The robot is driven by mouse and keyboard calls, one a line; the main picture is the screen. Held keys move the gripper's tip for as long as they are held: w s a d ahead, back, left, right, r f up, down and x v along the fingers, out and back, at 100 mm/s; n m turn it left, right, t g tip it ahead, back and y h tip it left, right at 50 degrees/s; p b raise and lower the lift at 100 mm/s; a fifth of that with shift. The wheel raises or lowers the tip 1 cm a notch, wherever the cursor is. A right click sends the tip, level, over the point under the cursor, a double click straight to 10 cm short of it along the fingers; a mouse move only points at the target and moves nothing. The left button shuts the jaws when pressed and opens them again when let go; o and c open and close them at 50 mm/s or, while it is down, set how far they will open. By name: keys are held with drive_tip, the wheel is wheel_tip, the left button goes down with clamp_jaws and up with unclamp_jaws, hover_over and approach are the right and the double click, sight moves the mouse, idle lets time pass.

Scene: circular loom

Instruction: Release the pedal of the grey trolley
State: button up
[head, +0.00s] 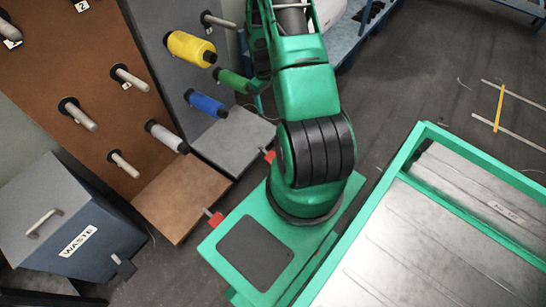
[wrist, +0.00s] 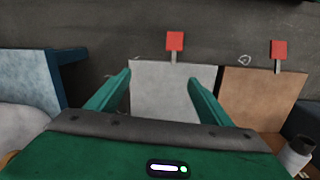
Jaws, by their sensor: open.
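The grey trolley (head: 236,141) stands in the upper middle of the head view, with a tall peg panel and a flat grey base; the base also shows in the wrist view (wrist: 172,95). Its red pedal (head: 268,155) sticks out from the base edge beside my body. In the wrist view the pedal (wrist: 175,42) is a red plate on a pale stem, beyond my fingertips. I cannot tell whether it is pressed. My gripper (wrist: 158,80) is open and empty, its fingers appearing on both sides of the grey base and apart from the pedal.
The brown trolley (head: 181,203) stands alongside, with its own red pedal (head: 215,218). Yellow (head: 190,48), blue (head: 206,103) and green (head: 233,81) spools sit on the grey panel's pegs. A waste bin (head: 75,225) is at left. A blue table (head: 352,35) stands behind my arm.

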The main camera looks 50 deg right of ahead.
wheel_tip(320, 180, down, 13)
drive_tip(key=s, duration=0.2)
drive_tip(key=n+y, duration=0.1)
hover_over(269, 155)
drive_tip(key=s, duration=0.2)
wheel_tip(269, 155, down, 13)
drive_tip(key=shift+t, duration=0.4)
drive_tip(key=f, duration=1)
drive_tip(key=shift+s+d+f, duration=0.15)
drive_tip(key=shift+d+f, duration=0.05)
